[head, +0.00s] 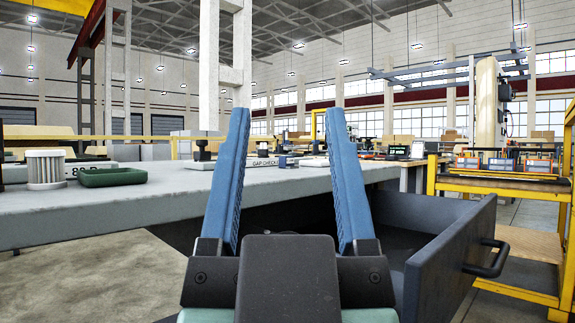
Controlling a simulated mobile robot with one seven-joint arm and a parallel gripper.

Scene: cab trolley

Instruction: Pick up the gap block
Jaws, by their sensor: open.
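Nothing shows between the fingers except the distant table and hall. A white label reading "GAP CHECK" (262,163) shows on the grey bench between the fingers, further off. A small dark-blue and white object (286,161) sits just right of the label; I cannot tell whether it is the gap block. No other piece can be made out as the gap block. The left finger hides part of the bench.
The grey bench (110,207) carries a white ribbed cylinder (45,169), a green tray (112,177) and a black clamp-like stand (202,150). A dark open drawer (440,255) juts out at right below the bench. A yellow trolley (505,187) stands beyond it.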

